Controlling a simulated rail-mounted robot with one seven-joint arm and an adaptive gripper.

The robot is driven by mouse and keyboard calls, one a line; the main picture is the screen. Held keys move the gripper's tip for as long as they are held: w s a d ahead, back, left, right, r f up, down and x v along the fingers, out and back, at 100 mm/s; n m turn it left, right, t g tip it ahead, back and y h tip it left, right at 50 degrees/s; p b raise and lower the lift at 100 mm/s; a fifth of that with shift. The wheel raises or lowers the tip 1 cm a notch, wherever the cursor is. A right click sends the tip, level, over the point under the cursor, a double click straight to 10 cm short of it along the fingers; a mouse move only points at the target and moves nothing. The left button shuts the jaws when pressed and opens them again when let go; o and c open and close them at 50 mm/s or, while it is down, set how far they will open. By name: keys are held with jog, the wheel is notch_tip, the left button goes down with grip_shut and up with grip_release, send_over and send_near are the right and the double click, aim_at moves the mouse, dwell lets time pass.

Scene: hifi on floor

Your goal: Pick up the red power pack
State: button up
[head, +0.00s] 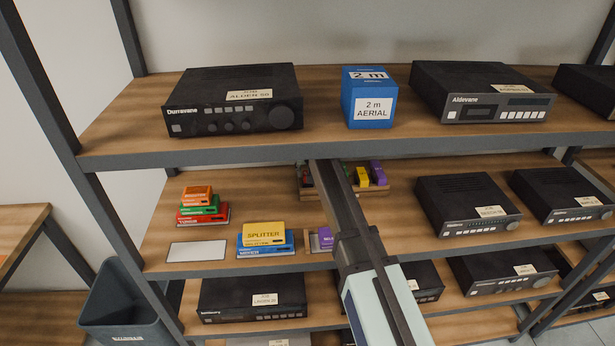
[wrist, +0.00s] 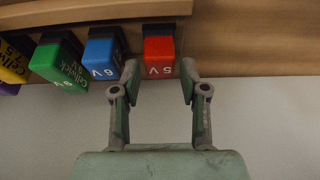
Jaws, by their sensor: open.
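The red power pack (wrist: 158,52), marked 5 V upside down in the wrist view, stands at the right end of a row of packs in a wooden rack (wrist: 100,10). My gripper (wrist: 159,72) is open, with one fingertip on each side of the red pack's near end. The left fingertip is close to the blue 6 V pack (wrist: 101,57). I cannot tell whether either finger touches the red pack. In the head view the rack (head: 376,187) is on the middle shelf, and my arm hides part of it and the gripper.
A green pack (wrist: 60,67) and a yellow pack (wrist: 13,62) stand left of the blue one. The upper shelf (head: 330,145) passes over my arm. A splitter stack (head: 265,238) and black units (head: 467,205) flank the arm. Bare shelf lies right of the rack in the wrist view.

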jog(key=shift+x, duration=1.2)
grip_shut()
jog(key=shift+r, duration=0.2)
